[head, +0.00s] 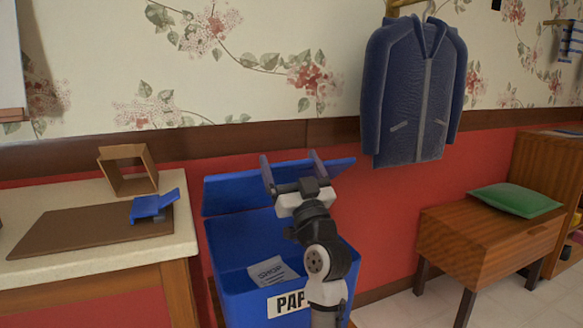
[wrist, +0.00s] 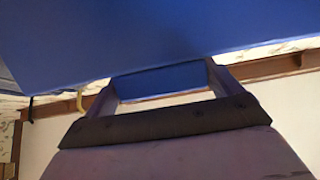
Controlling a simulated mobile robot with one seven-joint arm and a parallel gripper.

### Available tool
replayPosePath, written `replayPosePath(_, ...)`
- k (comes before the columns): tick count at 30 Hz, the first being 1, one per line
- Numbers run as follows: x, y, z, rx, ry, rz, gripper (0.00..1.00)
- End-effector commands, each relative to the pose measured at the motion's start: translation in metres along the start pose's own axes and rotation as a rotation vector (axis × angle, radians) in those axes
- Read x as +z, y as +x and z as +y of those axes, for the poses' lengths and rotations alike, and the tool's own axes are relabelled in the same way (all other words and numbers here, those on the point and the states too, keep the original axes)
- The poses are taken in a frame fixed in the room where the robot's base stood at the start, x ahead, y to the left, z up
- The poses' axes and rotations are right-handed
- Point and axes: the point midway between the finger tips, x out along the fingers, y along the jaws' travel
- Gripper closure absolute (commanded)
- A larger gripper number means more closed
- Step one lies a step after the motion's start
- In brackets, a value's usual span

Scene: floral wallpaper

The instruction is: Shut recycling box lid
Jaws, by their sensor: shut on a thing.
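The blue recycling box (head: 232,302) stands on the floor against the red wall, with a white label partly reading "PAP" on its front. Its blue lid (head: 228,193) is raised open at the back, by the wall. A grey printed paper (head: 268,272) lies inside the box. My arm hides the box's right part.
A pale counter (head: 90,262) on the left holds a brown board, a blue object (head: 152,205) and an open wooden box (head: 127,170). A blue jacket (head: 412,95) hangs on the wall. A wooden bench (head: 490,245) with a green cushion stands right.

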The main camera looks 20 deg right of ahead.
Motion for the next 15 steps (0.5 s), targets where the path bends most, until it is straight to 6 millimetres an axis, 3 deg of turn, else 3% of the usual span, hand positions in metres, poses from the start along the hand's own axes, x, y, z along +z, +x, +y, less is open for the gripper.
replayPosePath(15, 0.0098, -0.0058, -0.0001, -0.001, 0.000, -0.003, 0.50)
